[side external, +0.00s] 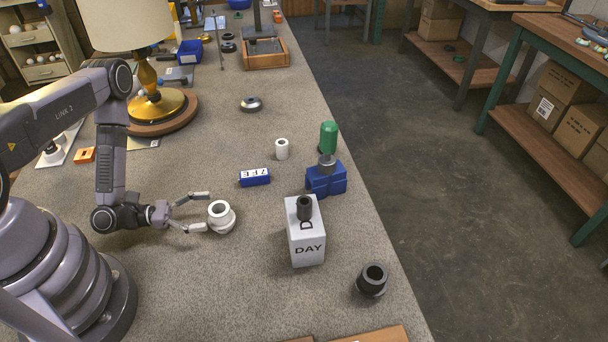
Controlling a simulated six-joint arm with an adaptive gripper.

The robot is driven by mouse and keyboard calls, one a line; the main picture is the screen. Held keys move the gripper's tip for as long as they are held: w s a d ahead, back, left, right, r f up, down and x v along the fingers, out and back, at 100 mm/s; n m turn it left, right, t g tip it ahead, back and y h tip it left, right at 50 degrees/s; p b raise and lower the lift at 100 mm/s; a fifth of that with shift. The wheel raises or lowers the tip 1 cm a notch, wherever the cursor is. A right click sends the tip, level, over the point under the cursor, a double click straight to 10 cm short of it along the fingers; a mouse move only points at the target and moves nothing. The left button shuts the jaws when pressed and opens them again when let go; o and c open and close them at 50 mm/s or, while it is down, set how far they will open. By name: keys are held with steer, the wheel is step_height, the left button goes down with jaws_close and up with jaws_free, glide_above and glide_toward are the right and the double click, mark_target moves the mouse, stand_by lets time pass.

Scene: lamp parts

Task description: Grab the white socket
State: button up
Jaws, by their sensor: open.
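A white socket (221,219), round with a dark opening on top, stands on the grey worktop at the left of centre. My gripper (206,212) is low over the worktop, pointing right at it. The two fingers are spread, one tip at the socket's far left side and the other at its near left side. I cannot tell whether either tip touches it. A smaller white cylinder (282,150) stands apart, farther back.
A white block marked DAY (308,247) with a black socket on top stands to the right. A blue block (255,177), a blue holder (327,180) with a green-topped part, a dark socket (372,280) and a lamp (150,100) stand around. The worktop in front of the white socket is clear.

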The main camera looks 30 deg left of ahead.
mark_target(219, 211)
steer(key=shift+x, duration=1.8)
steer(key=shift+s+d+f, duration=0.1)
steer(key=c, duration=1.3)
steer(key=shift+o, duration=0.2)
